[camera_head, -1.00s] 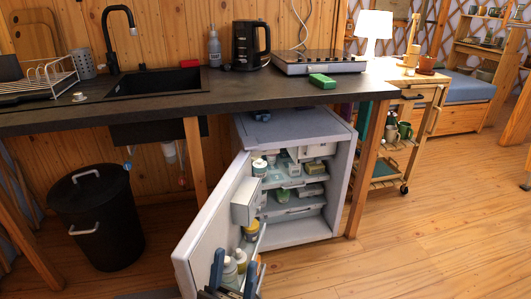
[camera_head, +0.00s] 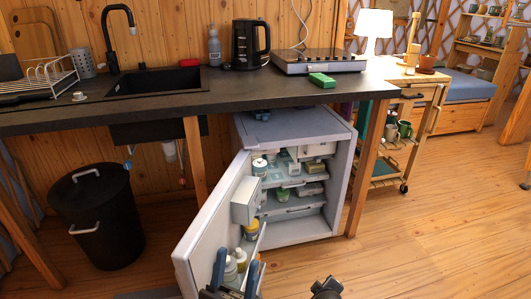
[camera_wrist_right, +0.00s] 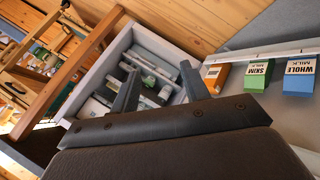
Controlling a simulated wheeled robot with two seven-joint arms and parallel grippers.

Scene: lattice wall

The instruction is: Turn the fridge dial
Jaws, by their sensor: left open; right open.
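The small white fridge (camera_head: 292,229) stands under the counter with its door (camera_head: 205,232) swung open to the left. A pale box (camera_head: 313,151) sits at the top right inside; I cannot make out the dial on it. My left gripper (camera_head: 236,262) is open and empty at the bottom, in front of the door's lower shelf. A dark part of my right arm shows at the bottom, right of the door. In the right wrist view my right gripper (camera_wrist_right: 160,70) is open and empty, with the fridge interior (camera_wrist_right: 150,75) beyond its fingers.
Food containers stand on the fridge shelves. Cartons (camera_wrist_right: 300,75) line the door in the right wrist view. A table leg (camera_head: 372,170) rises right of the fridge, with a wooden cart (camera_head: 420,100) beyond. A black bin (camera_head: 97,215) stands left. The floor at right is clear.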

